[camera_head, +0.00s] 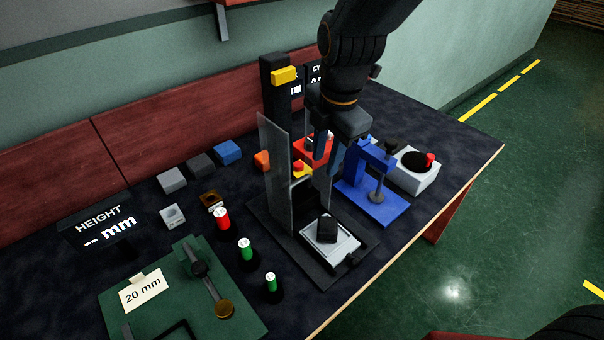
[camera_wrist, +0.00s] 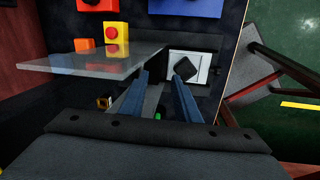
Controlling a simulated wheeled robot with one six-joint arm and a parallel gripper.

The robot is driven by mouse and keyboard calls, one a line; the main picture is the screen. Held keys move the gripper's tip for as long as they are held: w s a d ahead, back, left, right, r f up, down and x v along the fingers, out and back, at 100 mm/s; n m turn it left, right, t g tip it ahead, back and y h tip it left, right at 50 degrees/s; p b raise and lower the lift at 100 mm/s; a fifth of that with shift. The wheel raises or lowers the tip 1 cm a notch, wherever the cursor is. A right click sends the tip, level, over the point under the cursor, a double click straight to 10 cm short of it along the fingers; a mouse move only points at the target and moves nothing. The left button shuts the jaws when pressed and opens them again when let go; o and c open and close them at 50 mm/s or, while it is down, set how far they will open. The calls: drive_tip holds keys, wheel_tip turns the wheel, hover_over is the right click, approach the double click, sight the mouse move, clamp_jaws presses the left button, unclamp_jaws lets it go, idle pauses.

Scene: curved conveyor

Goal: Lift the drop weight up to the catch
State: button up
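A drop rig stands on the table with a tall dark column (camera_head: 275,100) and a yellow block (camera_head: 284,75) near its top, which looks like the catch. A clear panel (camera_head: 275,165) stands at its side; it also shows in the wrist view (camera_wrist: 85,60). A tilted black block (camera_head: 327,230) lies on the rig's pale plate (camera_head: 345,246); it shows in the wrist view (camera_wrist: 186,68) too. I cannot tell for sure which part is the drop weight. My gripper (camera_head: 325,165) is open, pointing down beside the panel above the rig. No object shows between its fingers (camera_wrist: 158,76).
A blue press (camera_head: 375,195) and a pale box with a red knob (camera_head: 418,170) stand to the right. A red and yellow button box (camera_head: 302,168) is behind. Small blocks, colored cylinders (camera_head: 246,249) and a green board (camera_head: 180,290) lie left. The table edge is close on the right.

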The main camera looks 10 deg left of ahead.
drive_tip(key=n, duration=0.1)
approach(300, 179)
drive_tip(key=shift+y, duration=0.3)
drive_tip(key=shift+w+a+f+p, duration=0.1)
drive_tip(key=shift+w+f+p, duration=0.05)
drive_tip(key=shift+f, duration=1.1)
drive_tip(key=shift+w+a+f+p, duration=0.1)
drive_tip(key=shift+w+f, duration=0.1)
drive_tip(key=shift+f, duration=1.1)
drive_tip(key=shift+w+a+f+p, duration=0.1)
drive_tip(key=shift+w+f+p, duration=0.05)
drive_tip(key=shift+f, duration=1.1)
clamp_jaws()
